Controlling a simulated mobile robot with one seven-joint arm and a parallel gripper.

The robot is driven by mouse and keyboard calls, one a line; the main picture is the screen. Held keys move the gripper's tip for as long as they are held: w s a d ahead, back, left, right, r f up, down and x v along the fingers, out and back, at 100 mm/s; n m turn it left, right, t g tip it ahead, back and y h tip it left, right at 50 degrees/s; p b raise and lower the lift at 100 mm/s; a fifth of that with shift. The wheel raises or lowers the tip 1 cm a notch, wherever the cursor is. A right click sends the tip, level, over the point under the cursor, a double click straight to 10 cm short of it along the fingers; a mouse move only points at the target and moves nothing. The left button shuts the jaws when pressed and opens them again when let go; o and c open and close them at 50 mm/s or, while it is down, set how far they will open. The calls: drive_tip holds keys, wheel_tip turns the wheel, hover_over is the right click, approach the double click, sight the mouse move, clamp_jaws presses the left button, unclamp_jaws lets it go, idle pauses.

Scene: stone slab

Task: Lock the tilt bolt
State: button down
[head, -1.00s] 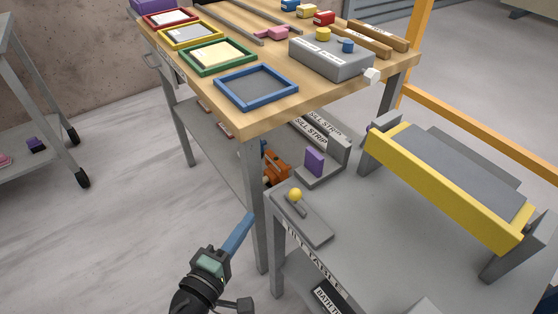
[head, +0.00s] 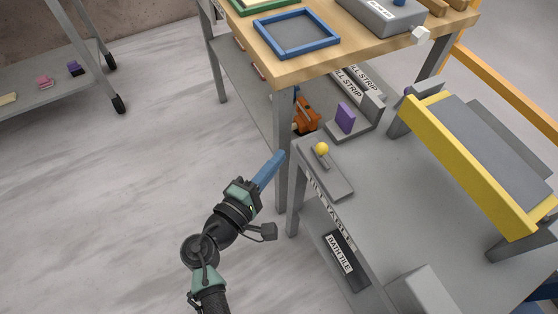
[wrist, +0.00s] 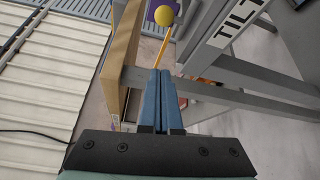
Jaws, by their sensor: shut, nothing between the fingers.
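The tilt bolt appears as a yellow ball knob (head: 322,149) on a short grey lever, lying along a grey plate (head: 335,180) at the near left corner of the grey tilt table (head: 400,215). The yellow knob also shows at the top of the wrist view (wrist: 163,15), beyond the fingertips. My gripper (head: 279,155) is just left of the table corner, apart from the knob. Its blue fingers are together and empty, as the wrist view (wrist: 160,72) also shows.
A yellow-fronted tilting frame (head: 470,170) stands on the table's right. A purple block (head: 345,117) on a grey bracket is behind the knob. The wooden workbench (head: 300,65) and its leg are close behind my gripper. Open floor (head: 150,190) lies to the left.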

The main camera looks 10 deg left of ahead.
sight(321, 152)
drive_tip(key=w+d, duration=0.4)
drive_tip(key=d, duration=0.1)
drive_tip(key=shift+w+r, duration=0.1)
drive_tip(key=shift+w, duration=0.25)
drive_tip(key=shift+s+d, duration=0.35)
drive_tip(key=shift+d, duration=0.05)
drive_tip(key=shift+s+d, duration=0.3)
drive_tip(key=s+d, duration=0.2)
drive_tip(key=s, duration=0.1)
drive_tip(key=shift+s+d+r, duration=0.1)
drive_tip(key=shift+s+d, duration=0.05)
drive_tip(key=shift+d, duration=0.05)
drive_tip(key=shift+a, duration=0.1)
